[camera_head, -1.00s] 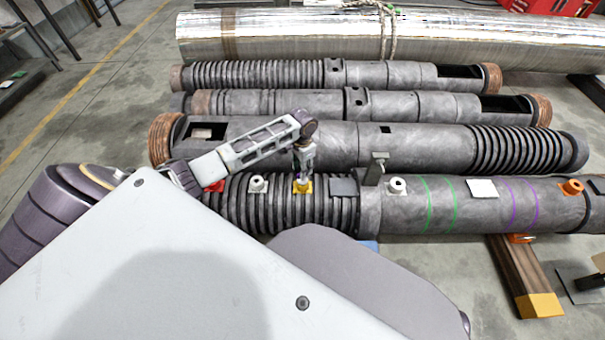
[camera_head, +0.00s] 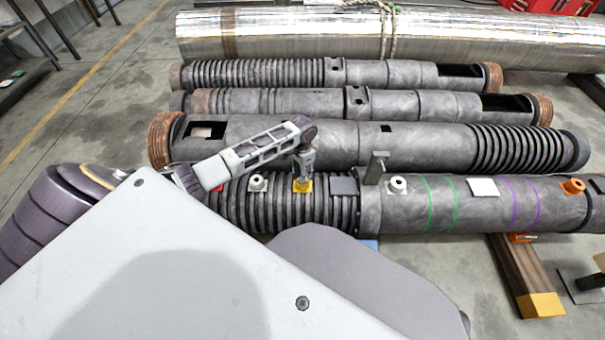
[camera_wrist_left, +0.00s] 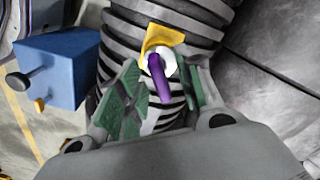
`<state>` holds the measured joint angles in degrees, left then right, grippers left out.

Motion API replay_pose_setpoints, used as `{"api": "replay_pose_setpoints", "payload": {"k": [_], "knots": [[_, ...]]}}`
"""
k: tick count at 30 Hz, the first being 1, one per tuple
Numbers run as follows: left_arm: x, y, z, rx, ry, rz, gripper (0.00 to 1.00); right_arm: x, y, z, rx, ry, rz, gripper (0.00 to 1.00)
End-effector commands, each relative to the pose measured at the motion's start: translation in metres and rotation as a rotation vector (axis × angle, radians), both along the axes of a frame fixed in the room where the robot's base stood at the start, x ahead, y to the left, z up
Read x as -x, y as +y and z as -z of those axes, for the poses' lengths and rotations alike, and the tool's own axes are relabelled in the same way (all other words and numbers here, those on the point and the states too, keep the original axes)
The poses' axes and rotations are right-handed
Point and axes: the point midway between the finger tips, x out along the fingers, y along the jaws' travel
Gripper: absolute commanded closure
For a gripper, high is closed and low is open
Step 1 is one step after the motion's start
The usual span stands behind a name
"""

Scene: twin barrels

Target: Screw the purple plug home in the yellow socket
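The purple plug (camera_wrist_left: 158,79) shows in the left wrist view as a purple bar standing at the white ring of the yellow socket (camera_wrist_left: 160,37). How deep it sits cannot be told. The yellow socket (camera_head: 303,185) is on the ribbed part of the front barrel in the head view. My left gripper (camera_wrist_left: 162,82) has its green-padded fingers spread on either side of the plug, with gaps visible between pads and plug. In the head view my left gripper (camera_head: 304,176) points down over the socket and hides the plug. My right gripper is not in view.
The front barrel (camera_head: 415,215) also carries a white socket (camera_head: 257,183), another white socket (camera_head: 397,186), an upright grey bracket (camera_head: 376,168) and an orange fitting (camera_head: 572,187). More barrels lie behind. A blue box (camera_wrist_left: 60,68) with knobs is left in the wrist view.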

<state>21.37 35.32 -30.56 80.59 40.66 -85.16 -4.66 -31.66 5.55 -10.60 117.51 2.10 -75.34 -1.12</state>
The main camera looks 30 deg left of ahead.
Motion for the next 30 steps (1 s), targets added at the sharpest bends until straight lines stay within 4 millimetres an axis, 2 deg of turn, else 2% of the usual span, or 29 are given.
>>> {"api": "replay_pose_setpoints", "payload": {"k": [7, 17, 26, 30], "knots": [[0.0004, 0.0004, 0.0092, 0.000, 0.001, 0.000, 0.64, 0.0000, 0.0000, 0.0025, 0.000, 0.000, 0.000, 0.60], [0.0002, 0.0003, 0.0104, -0.001, 0.001, 0.000, 0.64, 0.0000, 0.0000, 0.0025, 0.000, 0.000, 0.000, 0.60], [0.0002, 0.0003, 0.0103, -0.001, 0.001, 0.000, 1.00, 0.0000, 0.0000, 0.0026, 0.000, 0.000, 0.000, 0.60], [0.0002, 0.0004, 0.0102, -0.001, 0.001, 0.000, 1.00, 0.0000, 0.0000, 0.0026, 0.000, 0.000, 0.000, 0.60]]}}
